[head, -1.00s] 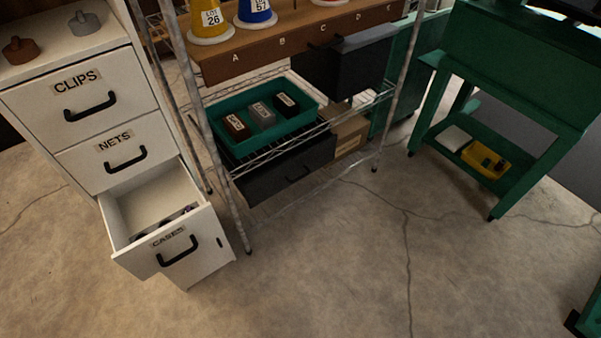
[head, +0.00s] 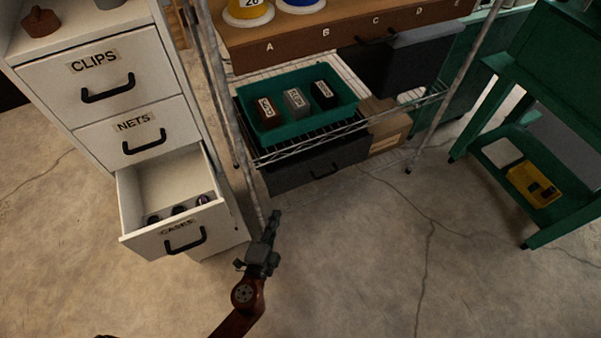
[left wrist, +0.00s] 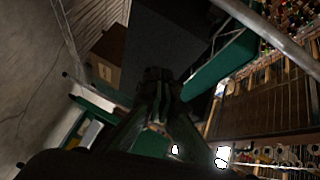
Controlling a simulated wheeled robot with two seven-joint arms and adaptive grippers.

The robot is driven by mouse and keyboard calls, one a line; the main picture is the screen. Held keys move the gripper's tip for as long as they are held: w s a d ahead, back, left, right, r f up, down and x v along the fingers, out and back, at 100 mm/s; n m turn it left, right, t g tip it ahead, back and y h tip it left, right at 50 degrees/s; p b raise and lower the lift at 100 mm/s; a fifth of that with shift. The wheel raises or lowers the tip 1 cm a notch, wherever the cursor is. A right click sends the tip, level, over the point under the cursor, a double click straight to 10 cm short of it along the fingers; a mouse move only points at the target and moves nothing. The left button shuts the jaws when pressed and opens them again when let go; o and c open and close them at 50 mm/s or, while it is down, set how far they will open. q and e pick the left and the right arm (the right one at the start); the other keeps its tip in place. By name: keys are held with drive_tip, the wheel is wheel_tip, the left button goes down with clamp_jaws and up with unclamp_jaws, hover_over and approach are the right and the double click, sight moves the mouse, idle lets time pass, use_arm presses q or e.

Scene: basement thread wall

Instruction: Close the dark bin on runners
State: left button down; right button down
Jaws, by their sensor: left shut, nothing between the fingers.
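The dark bin (head: 412,62) hangs under the right part of the brown lettered shelf board and sticks out at the front. A second dark box (head: 318,168) with a black handle sits low, under the teal tray. My left gripper (head: 274,216) is shut and empty, in front of the shelf's near post, below and left of both dark boxes and apart from the hanging bin. In the left wrist view its fingers (left wrist: 165,105) point at a dark surface; I cannot tell which box that is. My right gripper is not in view.
A wire rack holds the teal tray (head: 292,128) with small labelled boxes. A cardboard box (head: 390,128) stands beside it. The white cabinet's CASES drawer (head: 165,235) is open at left. A green stand (head: 515,150) is at right. The floor between is clear.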

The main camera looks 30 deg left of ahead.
use_arm(q)
drive_tip(key=w+d+r+m+t+h, duration=0.1)
drive_tip(key=w+d+r+m+t, duration=0.1)
drive_tip(key=w+d+r+m, duration=0.25)
approach(305, 163)
drive_tip(key=w+d, duration=0.2)
drive_tip(key=w, duration=0.1)
drive_tip(key=shift+w+a+f+n, duration=0.15)
drive_tip(key=shift+w+a+n, duration=0.1)
drive_tip(key=shift+w+a, duration=1.1)
drive_tip(key=shift+a, duration=0.1)
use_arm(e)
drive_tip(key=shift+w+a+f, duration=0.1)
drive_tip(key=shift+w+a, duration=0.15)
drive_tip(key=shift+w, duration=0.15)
